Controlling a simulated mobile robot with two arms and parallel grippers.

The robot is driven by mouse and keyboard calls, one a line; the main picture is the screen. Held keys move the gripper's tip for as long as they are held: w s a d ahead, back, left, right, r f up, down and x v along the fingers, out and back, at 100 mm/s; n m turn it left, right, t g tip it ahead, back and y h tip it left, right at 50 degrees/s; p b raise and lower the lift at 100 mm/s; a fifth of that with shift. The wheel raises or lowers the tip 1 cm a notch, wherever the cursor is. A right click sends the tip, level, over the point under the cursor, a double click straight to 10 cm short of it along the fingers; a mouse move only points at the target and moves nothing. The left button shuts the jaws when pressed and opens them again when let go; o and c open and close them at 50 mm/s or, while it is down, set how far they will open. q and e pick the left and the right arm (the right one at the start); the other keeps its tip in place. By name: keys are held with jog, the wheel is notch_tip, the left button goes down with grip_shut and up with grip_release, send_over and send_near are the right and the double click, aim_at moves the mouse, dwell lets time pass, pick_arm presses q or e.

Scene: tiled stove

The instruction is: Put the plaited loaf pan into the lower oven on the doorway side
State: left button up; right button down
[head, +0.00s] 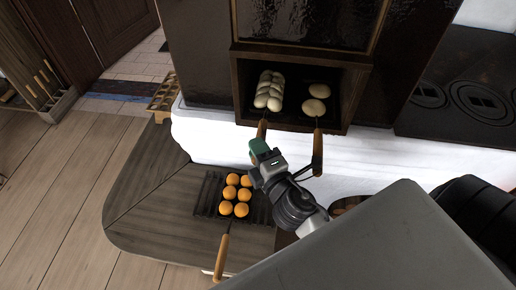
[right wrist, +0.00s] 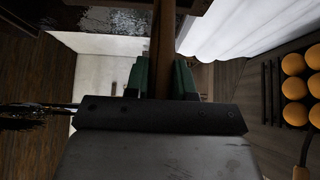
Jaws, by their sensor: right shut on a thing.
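The plaited loaf pan, with its pale plaited loaf (head: 268,90), is in the left half of the open oven compartment (head: 241,78), on the side toward the doorway. Its wooden handle (head: 262,130) sticks out past the oven's front edge. My right gripper (head: 260,147), with green fingers, is shut on this handle just outside the opening. In the right wrist view the handle (right wrist: 163,45) runs between the green fingers (right wrist: 161,80). My left gripper is not in view.
A pan with two round loaves (head: 317,100) sits in the oven's right half, its handle (head: 318,152) sticking out close to my right arm. A rack of orange balls (head: 236,195) lies on the wooden bench (head: 150,205) below. A hob (head: 465,100) is at right.

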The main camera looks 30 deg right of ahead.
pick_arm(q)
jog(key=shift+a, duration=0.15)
pick_arm(e)
jog(key=c, duration=0.9)
grip_release()
jog(key=shift+c, duration=0.2)
jog(key=shift+r+p, duration=0.5)
jog(key=shift+p, duration=0.05)
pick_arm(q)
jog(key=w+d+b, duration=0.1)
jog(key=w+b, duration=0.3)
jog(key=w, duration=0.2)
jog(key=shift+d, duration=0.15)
pick_arm(e)
jog(key=s, duration=1.2)
jog(key=shift+a, duration=0.15)
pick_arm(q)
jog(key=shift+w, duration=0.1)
pick_arm(e)
jog(key=shift+r, duration=0.1)
